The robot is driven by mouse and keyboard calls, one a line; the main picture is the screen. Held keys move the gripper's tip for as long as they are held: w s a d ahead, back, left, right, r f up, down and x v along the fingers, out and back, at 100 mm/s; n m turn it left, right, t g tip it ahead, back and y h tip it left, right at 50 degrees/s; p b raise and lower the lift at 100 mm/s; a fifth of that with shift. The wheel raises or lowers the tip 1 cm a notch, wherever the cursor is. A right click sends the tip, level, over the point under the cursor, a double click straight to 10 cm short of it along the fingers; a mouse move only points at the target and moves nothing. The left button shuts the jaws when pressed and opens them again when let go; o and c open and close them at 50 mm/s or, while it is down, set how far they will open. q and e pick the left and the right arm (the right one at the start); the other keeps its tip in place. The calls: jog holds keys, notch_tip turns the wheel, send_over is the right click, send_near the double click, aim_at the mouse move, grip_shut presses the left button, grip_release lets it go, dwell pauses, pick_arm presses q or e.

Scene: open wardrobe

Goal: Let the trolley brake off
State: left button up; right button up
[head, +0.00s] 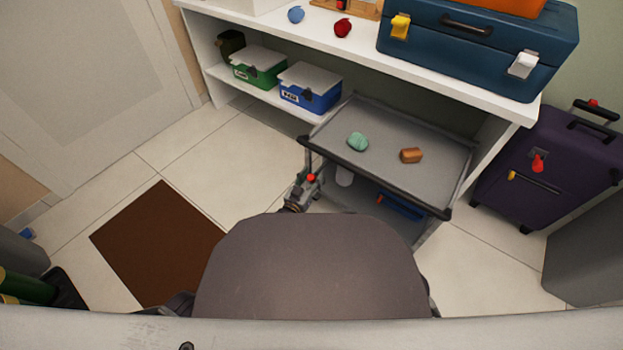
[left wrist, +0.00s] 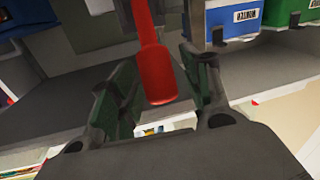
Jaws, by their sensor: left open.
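The grey trolley (head: 420,178) stands in front of the white shelf unit, with a dark push bar along its near edge. A red brake lever (head: 311,177) shows at its left corner, below the bar. In the left wrist view the red lever (left wrist: 158,75) hangs between the two fingers, with its rounded end toward the palm. My left gripper (head: 304,184) is open around the lever; I cannot tell whether a finger touches it. Much of the left gripper is small and partly hidden in the head view. My right gripper is not in view.
A green lump (head: 357,142) and a brown block (head: 411,155) lie on the trolley's top. Green (head: 258,68) and blue (head: 309,92) lidded boxes sit on the lower shelf. A purple suitcase (head: 550,165) stands at right.

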pick_arm(q)
jog(key=shift+c, duration=0.4)
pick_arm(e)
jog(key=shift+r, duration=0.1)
pick_arm(q)
jog(key=c, duration=0.4)
grip_shut()
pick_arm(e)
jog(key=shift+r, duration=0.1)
pick_arm(q)
jog(key=shift+r+p, duration=0.1)
jog(key=shift+p, duration=0.55)
jog(key=shift+w+d+r+g+p, duration=0.1)
jog(key=shift+w+d+g+p, duration=0.1)
jog(key=shift+g+p, duration=0.5)
jog(key=shift+w+y+p, duration=0.1)
jog(key=shift+y+p, duration=0.2)
jog(key=shift+p, duration=0.4)
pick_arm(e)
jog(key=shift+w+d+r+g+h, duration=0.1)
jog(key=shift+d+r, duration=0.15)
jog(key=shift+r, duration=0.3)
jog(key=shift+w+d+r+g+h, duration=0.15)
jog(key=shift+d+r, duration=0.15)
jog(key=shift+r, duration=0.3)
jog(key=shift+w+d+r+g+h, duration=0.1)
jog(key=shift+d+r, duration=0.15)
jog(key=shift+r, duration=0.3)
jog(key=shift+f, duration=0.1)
